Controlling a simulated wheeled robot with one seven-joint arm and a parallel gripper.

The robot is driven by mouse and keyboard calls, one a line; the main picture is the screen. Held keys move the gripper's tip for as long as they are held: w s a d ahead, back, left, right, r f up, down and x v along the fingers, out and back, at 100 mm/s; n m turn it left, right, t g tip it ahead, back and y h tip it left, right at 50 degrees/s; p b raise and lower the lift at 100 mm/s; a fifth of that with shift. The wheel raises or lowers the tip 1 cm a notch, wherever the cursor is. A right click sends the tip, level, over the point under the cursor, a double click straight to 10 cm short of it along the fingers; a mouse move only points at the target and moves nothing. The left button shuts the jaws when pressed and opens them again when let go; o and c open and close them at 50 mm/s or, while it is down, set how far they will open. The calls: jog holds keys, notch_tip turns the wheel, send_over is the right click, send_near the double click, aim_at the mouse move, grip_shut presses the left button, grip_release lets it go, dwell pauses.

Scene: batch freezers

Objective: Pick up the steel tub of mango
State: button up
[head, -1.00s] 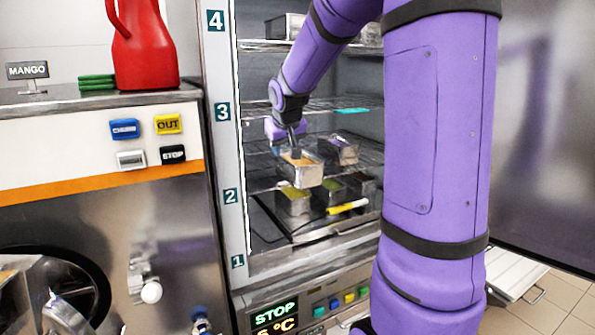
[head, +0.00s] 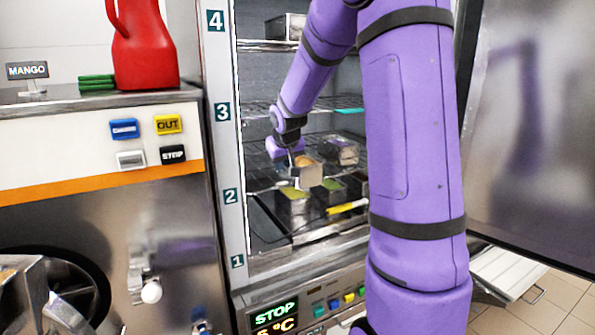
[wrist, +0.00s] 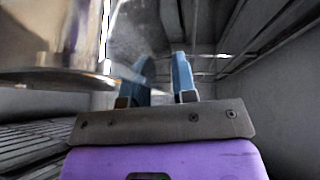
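The steel tub of mango (head: 311,175), with orange contents, is in the freezer in the head view, above and behind the front tubs. My gripper (head: 293,164) is at its left wall and appears shut on it. I cannot tell whether its base is clear of the wire shelf. In the wrist view, my two blue fingers (wrist: 164,78) have a gap between them. A large, blurred steel wall with a rim (wrist: 60,76) is left of them, probably the tub. The grip contact itself is hidden.
Tubs with green contents (head: 293,205) stand below on a tray, beside a yellow-handled tool (head: 347,207). Covered tubs (head: 344,152) sit behind on the wire shelf. Another wire shelf (head: 260,108) lies above. The open freezer door (head: 530,130) is at right.

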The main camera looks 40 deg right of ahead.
grip_shut()
